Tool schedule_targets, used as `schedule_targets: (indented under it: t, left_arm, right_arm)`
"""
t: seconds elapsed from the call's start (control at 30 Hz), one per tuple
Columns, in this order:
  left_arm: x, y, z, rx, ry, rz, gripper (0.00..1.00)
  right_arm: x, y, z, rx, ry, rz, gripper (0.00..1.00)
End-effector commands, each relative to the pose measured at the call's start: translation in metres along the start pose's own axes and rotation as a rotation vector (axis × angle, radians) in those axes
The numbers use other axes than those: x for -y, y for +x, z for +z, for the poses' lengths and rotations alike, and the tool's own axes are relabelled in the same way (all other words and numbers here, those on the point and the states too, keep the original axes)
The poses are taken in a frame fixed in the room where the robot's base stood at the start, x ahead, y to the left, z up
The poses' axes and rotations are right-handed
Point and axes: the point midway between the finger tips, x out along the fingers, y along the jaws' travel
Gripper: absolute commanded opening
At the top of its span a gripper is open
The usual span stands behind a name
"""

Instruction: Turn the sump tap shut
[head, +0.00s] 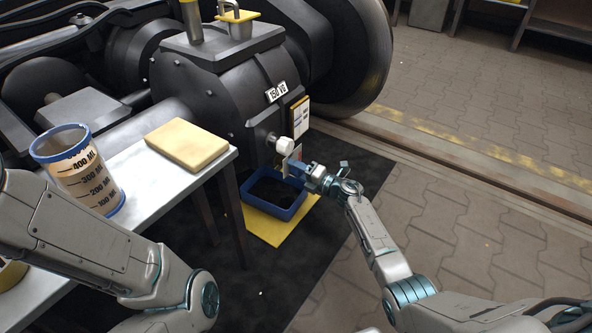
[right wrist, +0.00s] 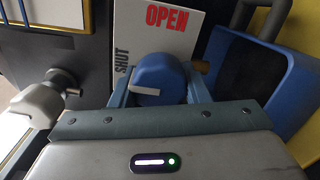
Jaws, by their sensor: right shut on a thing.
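The sump tap (right wrist: 162,78) is a blue knob with a white bar on it, in front of a white plate (right wrist: 177,35) marked OPEN in red at the top and SHUT in dark letters at the left. The bar lies level on the knob's left side, just below the SHUT word. My right gripper (right wrist: 160,92) is shut on the tap, a finger on each side. In the head view my right gripper (head: 297,168) is at the gearbox's lower front and mostly hides the tap. My left gripper is out of view; only its arm shows.
A white knob (head: 284,146) sticks out close beside my right gripper. A blue tray (head: 262,208) stands below on a yellow mat (head: 267,233). A table at left bears a measuring jug (head: 80,170) and a yellow sponge-like block (head: 187,146). The paved floor at right is clear.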

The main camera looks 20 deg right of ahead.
Motion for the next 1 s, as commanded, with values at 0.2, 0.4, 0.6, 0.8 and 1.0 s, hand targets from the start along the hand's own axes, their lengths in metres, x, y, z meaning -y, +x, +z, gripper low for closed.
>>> schedule_targets:
  t: [0.2,0.4,0.6,0.8,1.0]
  left_arm:
    - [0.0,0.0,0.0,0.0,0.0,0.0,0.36]
    - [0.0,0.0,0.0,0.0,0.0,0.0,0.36]
    - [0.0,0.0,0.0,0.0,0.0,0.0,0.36]
    - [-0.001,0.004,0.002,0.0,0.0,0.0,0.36]
    - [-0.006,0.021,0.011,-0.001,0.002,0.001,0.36]
  right_arm:
    - [0.002,-0.001,-0.001,-0.002,-0.003,-0.004,0.19]
    - [0.002,-0.001,-0.001,-0.001,-0.002,-0.004,0.58]
    - [0.001,-0.001,0.0,-0.001,-0.002,-0.002,0.64]
    - [0.0,-0.006,0.0,0.0,-0.001,-0.003,0.64]
    - [-0.003,-0.04,0.001,0.0,-0.001,-0.006,0.64]
